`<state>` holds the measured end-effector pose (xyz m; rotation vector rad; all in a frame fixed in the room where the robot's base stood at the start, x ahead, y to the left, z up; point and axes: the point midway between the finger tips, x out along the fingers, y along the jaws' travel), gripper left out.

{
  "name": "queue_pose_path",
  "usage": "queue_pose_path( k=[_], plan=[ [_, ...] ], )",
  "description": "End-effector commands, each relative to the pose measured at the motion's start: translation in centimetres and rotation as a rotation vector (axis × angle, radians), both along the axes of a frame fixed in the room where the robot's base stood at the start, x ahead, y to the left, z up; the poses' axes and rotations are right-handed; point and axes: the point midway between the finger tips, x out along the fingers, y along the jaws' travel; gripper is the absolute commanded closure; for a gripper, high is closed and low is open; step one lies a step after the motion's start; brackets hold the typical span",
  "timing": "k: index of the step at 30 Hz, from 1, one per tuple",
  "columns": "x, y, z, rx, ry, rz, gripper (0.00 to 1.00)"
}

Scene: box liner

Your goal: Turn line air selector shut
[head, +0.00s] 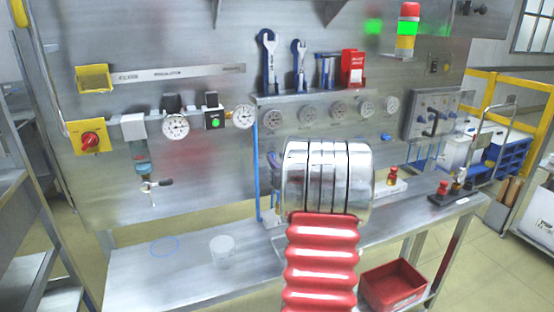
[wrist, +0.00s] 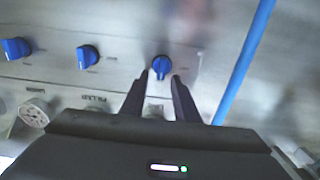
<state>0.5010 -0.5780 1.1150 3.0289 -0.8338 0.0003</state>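In the wrist view, three blue selector knobs sit in a row on a pale metal panel: one at the left (wrist: 16,48), one in the middle (wrist: 88,57) and one at the right (wrist: 161,66). I cannot read which is the line air selector. My gripper (wrist: 161,77) is open, its two dark fingers apart on either side of the right knob, with the knob showing between and just beyond the tips. I cannot tell whether either finger touches it. In the head view, my arm hides the gripper and this part of the panel.
A blue hose (wrist: 243,62) runs close to the right of my gripper. Gauges (head: 308,115) line the panel below a shelf of tools. A red knob on a yellow plate (head: 90,140) is at the left. The bench (head: 150,280) holds a clear cup (head: 222,251).

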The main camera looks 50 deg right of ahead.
Motion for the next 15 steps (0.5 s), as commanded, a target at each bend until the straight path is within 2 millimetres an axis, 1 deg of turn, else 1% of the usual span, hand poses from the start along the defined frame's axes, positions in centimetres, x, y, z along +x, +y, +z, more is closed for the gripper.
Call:
queue_pose_path(
  k=[1,4,12,13,15],
  plan=[
    [0.44,-0.2,-0.05,0.0,0.0,0.001,0.72],
    [0.85,-0.41,-0.05,0.001,0.001,0.001,0.72],
    [0.95,-0.47,-0.02,0.001,0.001,0.001,0.72],
    [0.96,-0.47,-0.02,0.001,0.001,0.001,0.73],
    [0.96,-0.47,-0.01,0.001,0.001,0.001,0.78]
  ],
)
